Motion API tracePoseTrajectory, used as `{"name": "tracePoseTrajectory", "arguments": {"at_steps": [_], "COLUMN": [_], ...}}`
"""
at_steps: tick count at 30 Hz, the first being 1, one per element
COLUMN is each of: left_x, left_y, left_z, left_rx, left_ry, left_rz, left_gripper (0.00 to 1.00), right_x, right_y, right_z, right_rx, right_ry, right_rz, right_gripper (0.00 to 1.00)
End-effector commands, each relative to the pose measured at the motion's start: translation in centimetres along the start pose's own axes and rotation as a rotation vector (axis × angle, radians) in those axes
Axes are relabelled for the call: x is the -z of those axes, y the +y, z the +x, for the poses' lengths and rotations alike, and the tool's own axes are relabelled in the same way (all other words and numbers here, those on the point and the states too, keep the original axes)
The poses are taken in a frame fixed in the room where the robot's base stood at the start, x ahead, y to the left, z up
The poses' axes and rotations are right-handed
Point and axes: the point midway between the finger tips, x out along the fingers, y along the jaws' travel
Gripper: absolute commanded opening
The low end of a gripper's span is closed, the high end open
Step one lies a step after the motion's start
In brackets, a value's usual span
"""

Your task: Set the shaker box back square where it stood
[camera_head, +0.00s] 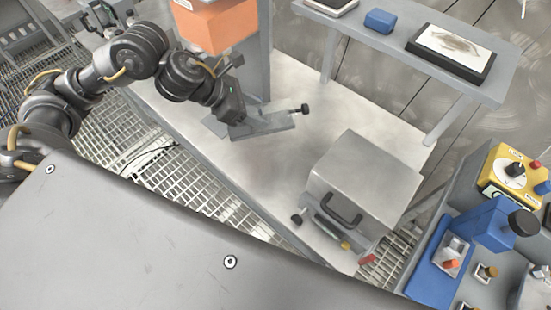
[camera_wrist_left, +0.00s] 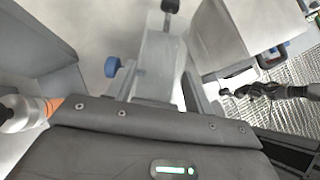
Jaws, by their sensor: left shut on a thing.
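The shaker box seems to be the grey metal box (camera_head: 366,180), with a dark handle on its front, standing on the pale bench and turned at an angle to the bench edges. Its pale side also shows at upper right in the left wrist view (camera_wrist_left: 255,25). My left gripper (camera_head: 240,121) is left of the box and apart from it. It is shut on a grey bar-like piece (camera_wrist_left: 162,55) with a dark knob at its far end. The fingers partly hide this piece. A dark jointed arm at the right of the left wrist view looks like my right one (camera_wrist_left: 238,91); its jaws are too small to read.
A grey column with an orange block (camera_head: 217,27) stands behind my left gripper. A raised shelf (camera_head: 400,45) runs along the back. A blue device (camera_head: 490,225) and yellow control box (camera_head: 513,168) stand at the right.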

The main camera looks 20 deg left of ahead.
Motion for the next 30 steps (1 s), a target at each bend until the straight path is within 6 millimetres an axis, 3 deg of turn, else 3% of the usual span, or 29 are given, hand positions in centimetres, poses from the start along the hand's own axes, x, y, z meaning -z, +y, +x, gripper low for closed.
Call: {"name": "tracePoseTrajectory", "arguments": {"at_steps": [1, 4, 6, 14, 24, 30], "left_x": [0.9, 2.2, 3.0, 4.1, 7.8, 8.1], "left_y": [-0.5, -0.8, -0.8, -0.7, -0.8, -0.7], "left_z": [1.5, 3.7, 4.8, 6.1, 9.7, 10.1], "left_rx": [-0.008, -0.053, -0.084, -0.134, -0.132, -0.133], "left_ry": [-0.001, -0.001, -0.001, -0.001, 0.001, -0.002], "left_rz": [-0.019, -0.065, -0.097, -0.139, -0.14, -0.136], "left_gripper": [0.1, 0.1, 0.1, 0.1, 0.1, 0.1], "right_x": [0.0, 0.2, 0.4, 0.5, -0.1, -0.1], "right_y": [-0.1, -0.6, -1.0, -1.1, -0.5, -0.5], "right_z": [0.8, 1.7, 2.1, 2.5, 3.8, 3.9], "right_rx": [0.001, 0.006, 0.011, 0.012, 0.005, 0.005], "right_ry": [0.001, 0.004, 0.007, 0.009, 0.003, 0.003], "right_rz": [0.001, 0.003, 0.005, 0.005, 0.002, 0.001], "right_gripper": [0.63, 0.76, 0.78, 0.78, 0.78, 0.78]}}
